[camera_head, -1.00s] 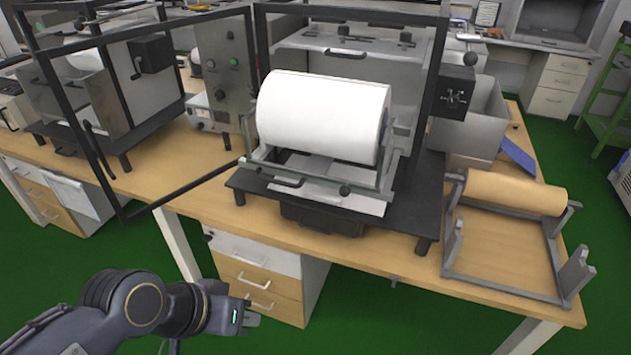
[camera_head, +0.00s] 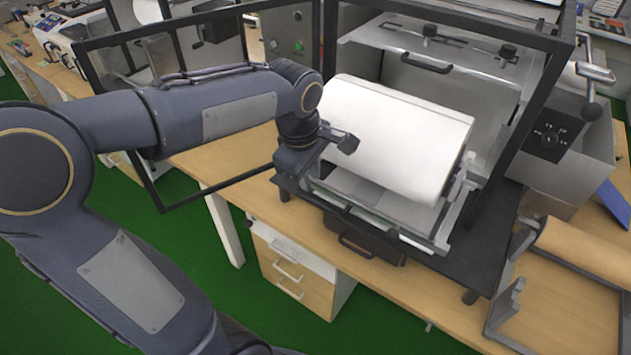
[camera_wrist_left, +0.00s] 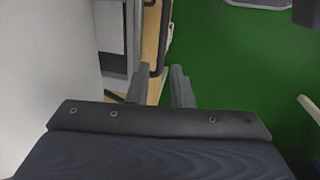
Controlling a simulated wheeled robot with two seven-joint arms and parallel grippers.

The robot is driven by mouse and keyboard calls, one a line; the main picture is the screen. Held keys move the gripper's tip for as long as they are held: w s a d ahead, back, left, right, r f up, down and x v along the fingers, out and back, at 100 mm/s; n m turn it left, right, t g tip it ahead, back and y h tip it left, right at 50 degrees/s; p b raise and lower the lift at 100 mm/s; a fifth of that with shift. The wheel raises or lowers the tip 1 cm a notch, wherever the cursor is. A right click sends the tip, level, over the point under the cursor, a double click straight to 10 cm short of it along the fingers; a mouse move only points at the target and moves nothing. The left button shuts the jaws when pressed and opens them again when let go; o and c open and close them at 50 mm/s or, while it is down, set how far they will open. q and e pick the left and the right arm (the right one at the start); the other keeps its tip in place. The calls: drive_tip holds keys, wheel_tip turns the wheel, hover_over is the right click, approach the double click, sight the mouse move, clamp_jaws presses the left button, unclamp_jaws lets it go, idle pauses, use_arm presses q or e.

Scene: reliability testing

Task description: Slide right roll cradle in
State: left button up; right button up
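The right roll cradle (camera_head: 382,217) is a grey metal frame on a black platform at the front of the machine. It bears a large white roll (camera_head: 400,138) and juts out of the machine's black door frame. My left gripper (camera_head: 345,142) is in front of the left end of the roll and hides part of it and of the cradle. In the left wrist view the fingers (camera_wrist_left: 161,86) are apart with nothing between them. I cannot tell whether the gripper touches the roll. My right gripper is not in view.
An open black-framed door (camera_head: 165,205) stands to the left, partly behind my left arm. A brown roll (camera_head: 585,252) lies on a grey stand at the right. A grey box with a dial (camera_head: 548,139) is beside the machine. Green floor lies in front of the table.

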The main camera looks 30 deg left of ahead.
sight(314, 199)
use_arm(q)
drive_tip(key=f, duration=0.4)
drive_tip(key=w+f, duration=0.1)
drive_tip(key=f, duration=0.1)
drive_tip(key=shift+f, duration=0.35)
clamp_jaws()
